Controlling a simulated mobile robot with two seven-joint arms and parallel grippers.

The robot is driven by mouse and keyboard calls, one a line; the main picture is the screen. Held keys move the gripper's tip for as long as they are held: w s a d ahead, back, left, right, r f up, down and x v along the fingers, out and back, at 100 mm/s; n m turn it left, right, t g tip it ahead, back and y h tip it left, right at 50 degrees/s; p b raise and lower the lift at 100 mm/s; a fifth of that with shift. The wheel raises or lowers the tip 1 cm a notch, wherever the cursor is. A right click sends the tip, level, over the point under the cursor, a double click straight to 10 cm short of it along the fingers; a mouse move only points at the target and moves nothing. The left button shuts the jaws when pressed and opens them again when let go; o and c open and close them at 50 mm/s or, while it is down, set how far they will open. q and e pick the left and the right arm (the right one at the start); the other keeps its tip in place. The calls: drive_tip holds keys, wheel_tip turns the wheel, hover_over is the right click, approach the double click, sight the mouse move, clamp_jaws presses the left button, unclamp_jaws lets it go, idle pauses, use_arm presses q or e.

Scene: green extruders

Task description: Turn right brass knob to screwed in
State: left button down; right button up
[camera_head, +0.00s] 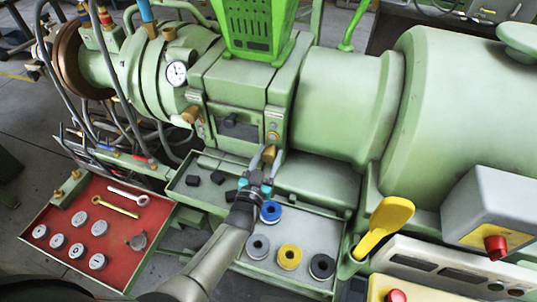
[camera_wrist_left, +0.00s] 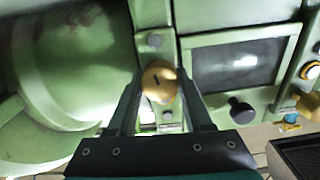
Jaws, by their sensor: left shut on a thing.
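The right brass knob (camera_head: 269,152) is on the front of the green machine block, below and right of its small dark window. It also shows in the left wrist view as a round brass end (camera_wrist_left: 159,82) with a dark slot. My left gripper (camera_head: 266,164) reaches up to it from below, its two fingers closed on either side of the knob. The fingers hide part of the knob's sides and base. A second brass knob (camera_head: 190,114) sits to the left on the block. My right gripper is not in view.
Below the block is a grey tray (camera_head: 312,226) with blue, yellow and dark rings and black pieces. A red tray (camera_head: 75,213) with tools and round pieces is at left. A yellow handle (camera_head: 384,225) and a control panel (camera_head: 440,262) stand at right.

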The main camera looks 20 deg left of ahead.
use_arm(q)
drive_tip(key=shift+f+m, duration=0.1)
drive_tip(key=shift+m, duration=1)
drive_tip(key=shift+c, duration=1.5)
unclamp_jaws()
drive_tip(key=s, duration=1.5)
drive_tip(key=shift+s+a, duration=0.15)
drive_tip(key=shift+a, duration=0.1)
